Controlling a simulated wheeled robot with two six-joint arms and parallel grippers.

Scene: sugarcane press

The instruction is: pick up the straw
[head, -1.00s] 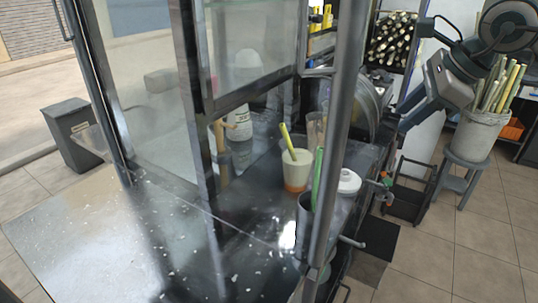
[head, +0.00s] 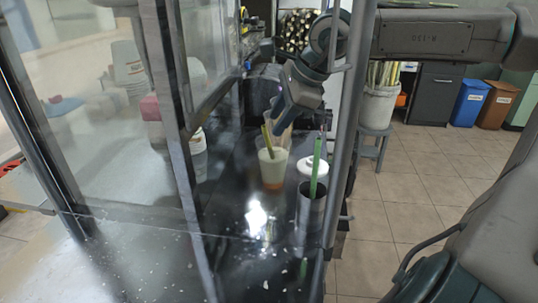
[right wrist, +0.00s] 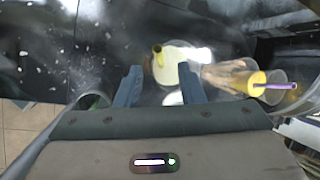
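A clear cup of pale drink (head: 271,168) with an orange bottom stands on the dark counter. A yellow straw (head: 267,141) leans in it; its hollow end (right wrist: 158,55) shows in the right wrist view. A green straw (head: 316,165) stands in a dark metal holder (head: 310,205) in front of the cup. My right gripper (head: 281,122) is just above the cup, pointing down. In the right wrist view its two fingers (right wrist: 160,82) are apart, with the cup beyond them and nothing clearly held. Whether they touch the straw is hard to tell. My left gripper is out of view.
More clear cups, one with a purple straw (right wrist: 275,86), lie close to the right finger in the wrist view. A metal post (head: 350,130) and glass panels (head: 120,110) flank the counter.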

